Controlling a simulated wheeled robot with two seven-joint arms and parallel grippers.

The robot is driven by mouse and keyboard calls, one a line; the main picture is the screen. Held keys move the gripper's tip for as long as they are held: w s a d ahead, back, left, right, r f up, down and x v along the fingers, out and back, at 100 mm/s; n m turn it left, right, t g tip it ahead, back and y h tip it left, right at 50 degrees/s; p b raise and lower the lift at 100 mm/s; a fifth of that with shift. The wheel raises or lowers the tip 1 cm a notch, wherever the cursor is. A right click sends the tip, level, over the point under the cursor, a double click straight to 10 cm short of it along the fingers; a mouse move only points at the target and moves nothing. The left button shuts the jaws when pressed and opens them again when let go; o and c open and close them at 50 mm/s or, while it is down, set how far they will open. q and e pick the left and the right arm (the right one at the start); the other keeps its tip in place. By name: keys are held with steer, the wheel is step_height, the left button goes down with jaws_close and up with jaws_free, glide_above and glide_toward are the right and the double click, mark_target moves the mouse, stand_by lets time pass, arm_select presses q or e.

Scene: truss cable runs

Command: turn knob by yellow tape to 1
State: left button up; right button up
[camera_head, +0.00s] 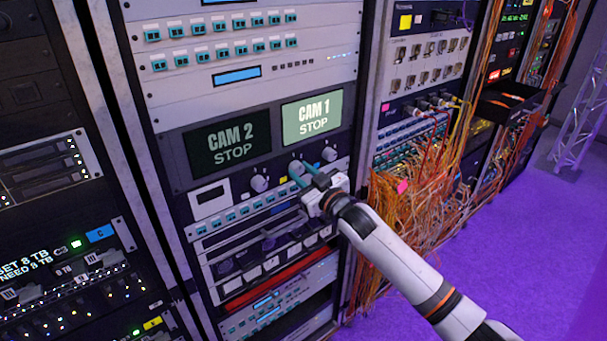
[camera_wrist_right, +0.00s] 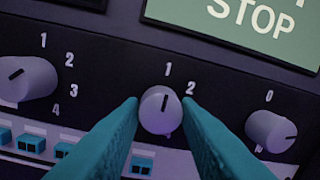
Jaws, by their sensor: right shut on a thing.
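The middle knob (camera_head: 295,166) is grey and round, on a dark panel below the CAM screens. A small yellow patch (camera_head: 283,180), apparently the tape, lies just left of it in the head view. My right gripper (camera_head: 299,178) is shut on this knob. In the wrist view the knob (camera_wrist_right: 160,113) sits between the two teal fingers (camera_wrist_right: 160,102). Its dark pointer line aims up and slightly right, near the printed 1 (camera_wrist_right: 168,69); a 2 (camera_wrist_right: 190,88) is to the right. The tape cannot be made out in the wrist view. My left gripper is out of view.
A left knob (camera_wrist_right: 28,80) with several numbers and a right knob (camera_wrist_right: 271,131) flank the held one. Above are a dark CAM 2 screen (camera_head: 228,146) and a lit CAM 1 screen (camera_head: 312,117). Orange cables (camera_head: 400,205) hang close right of my arm.

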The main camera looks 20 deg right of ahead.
steer(key=o, duration=1)
steer(key=shift+s+d+f, duration=0.15)
steer(key=shift+s, duration=0.35)
steer(key=b+v, duration=0.3)
steer(key=v, duration=0.8)
